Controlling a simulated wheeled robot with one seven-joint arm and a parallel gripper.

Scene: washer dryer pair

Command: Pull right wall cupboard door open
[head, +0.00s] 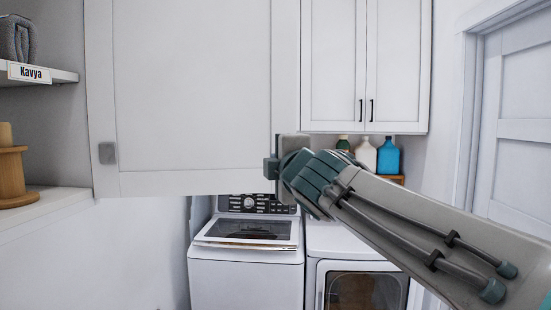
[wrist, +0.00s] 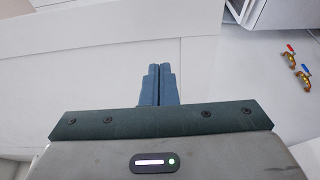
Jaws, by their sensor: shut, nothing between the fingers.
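A large pale cupboard door (head: 190,85) hangs close in front of me in the head view, facing me. A small grey square piece (head: 108,153) sits at its lower left. Behind it to the right are two shut wall cupboard doors, the left one (head: 333,60) and the right one (head: 398,60), with dark upright handles side by side. My gripper (head: 278,165) is at the lower right edge of the large door; its fingertips cannot be made out there. In the wrist view my gripper's blue fingers (wrist: 157,78) are together and hold nothing.
A washer (head: 245,245) and a dryer (head: 355,270) stand below. Bottles (head: 388,155) stand under the back cupboard. Shelves with a towel (head: 18,40) and a wooden spool (head: 12,175) are at left. A panelled door (head: 515,130) is at right. Valves (wrist: 290,56) show in the wrist view.

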